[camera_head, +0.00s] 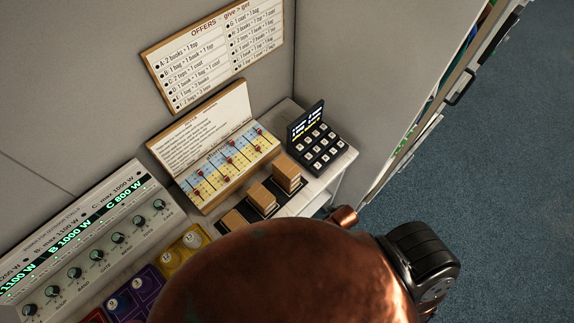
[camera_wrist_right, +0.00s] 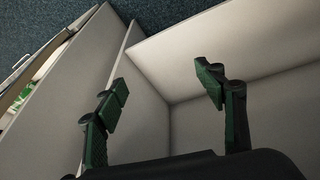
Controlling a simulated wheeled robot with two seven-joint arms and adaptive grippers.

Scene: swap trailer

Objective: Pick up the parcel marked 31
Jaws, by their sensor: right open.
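Several small brown boxes stand on black pads on the counter in the head view: one at the back right (camera_head: 287,170), one in the middle (camera_head: 262,196) and one at the front left (camera_head: 233,221). No number 31 is readable on any of them, so I cannot tell which is the marked parcel. My right gripper (camera_wrist_right: 160,88) is open and empty in the right wrist view, its green-padded fingers wide apart before pale panels. No box shows between them. My left gripper is not in view.
A black keypad (camera_head: 318,145) stands right of the boxes, near the counter's end. A slotted chart board (camera_head: 225,165) stands behind them. A panel with knobs (camera_head: 95,245) and coloured trays (camera_head: 185,248) lie left. My copper-coloured arm covers the lower middle. Blue floor (camera_head: 500,170) is clear at right.

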